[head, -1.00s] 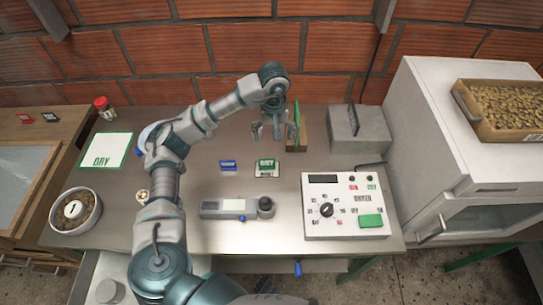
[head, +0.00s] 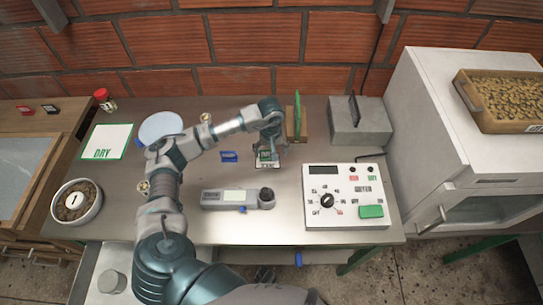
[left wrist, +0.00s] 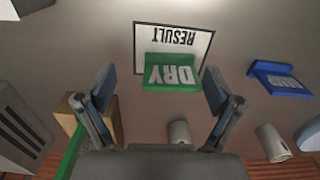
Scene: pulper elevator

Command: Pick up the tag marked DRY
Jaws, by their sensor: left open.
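The green tag marked DRY (left wrist: 172,73) lies on the white card marked RESULT (left wrist: 200,38), its lettering upside down in the left wrist view. In the head view the tag (head: 265,157) is partly hidden by my left gripper (head: 268,148). My left gripper is open above the tag. In the left wrist view its fingers (left wrist: 160,90) stand apart, one to each side of the tag's near end, with no visible grip on it. A blue tag (left wrist: 282,78) lies to the right there; it also shows in the head view (head: 229,156). My right gripper is not in view.
A wooden block with a green upright plate (head: 297,118) stands close behind the gripper. A grey meter (head: 232,198) and a dryer control panel (head: 346,207) lie in front. A grey box (head: 360,122) stands right; a green-edged DRY mat (head: 106,138) lies left.

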